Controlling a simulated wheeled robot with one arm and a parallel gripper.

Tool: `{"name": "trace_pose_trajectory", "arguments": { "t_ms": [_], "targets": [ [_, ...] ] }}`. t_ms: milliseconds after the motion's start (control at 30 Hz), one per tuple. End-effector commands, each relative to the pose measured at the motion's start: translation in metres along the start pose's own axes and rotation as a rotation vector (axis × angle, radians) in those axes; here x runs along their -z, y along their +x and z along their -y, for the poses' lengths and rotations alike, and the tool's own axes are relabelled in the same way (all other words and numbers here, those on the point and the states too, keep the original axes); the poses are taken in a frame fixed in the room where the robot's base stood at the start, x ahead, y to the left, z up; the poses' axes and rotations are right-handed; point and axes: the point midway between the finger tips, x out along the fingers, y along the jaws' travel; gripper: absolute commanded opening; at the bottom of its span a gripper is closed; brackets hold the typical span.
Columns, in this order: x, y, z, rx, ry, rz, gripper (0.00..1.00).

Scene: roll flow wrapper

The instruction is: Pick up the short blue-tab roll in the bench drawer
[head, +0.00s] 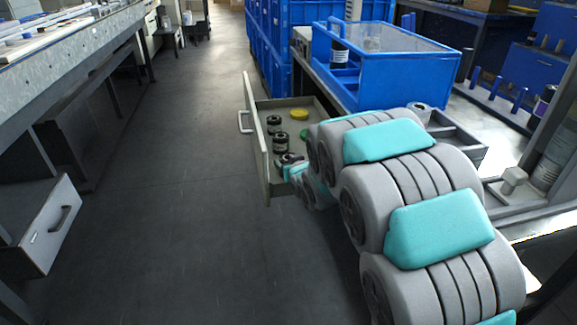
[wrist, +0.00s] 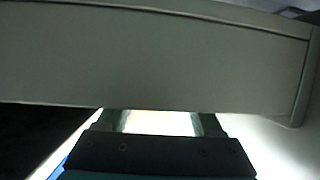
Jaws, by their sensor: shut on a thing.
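The bench drawer (head: 256,140) stands pulled open in the head view. Small dark rolls stand in it, one towards the back (head: 273,124) and one nearer the middle (head: 280,141). Another dark roll (head: 290,158) is at the near end, right at my gripper. My gripper is down at that end of the drawer, mostly hidden by my arm. In the wrist view my gripper (wrist: 160,122) has its two fingers partly in sight, with a bright glare between them. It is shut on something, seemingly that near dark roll. I cannot make out a blue tab.
A yellow disc (head: 299,114) and a partly hidden green piece (head: 304,134) lie in the drawer. A pale grey panel (wrist: 150,55) fills the upper wrist view, close to the fingers. A blue bin (head: 390,75) stands on the bench. The floor left of the drawer is clear.

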Motion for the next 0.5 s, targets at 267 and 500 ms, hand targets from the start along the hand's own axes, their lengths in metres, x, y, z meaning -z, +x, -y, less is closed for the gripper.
{"name": "trace_pose_trajectory", "arguments": {
  "t_ms": [267,500],
  "targets": [
    [-0.0002,0.0000,0.0000,0.000,0.000,0.000,0.25],
    [-0.0001,-0.0001,0.0000,0.000,0.000,0.000,0.04]
  ]
}}
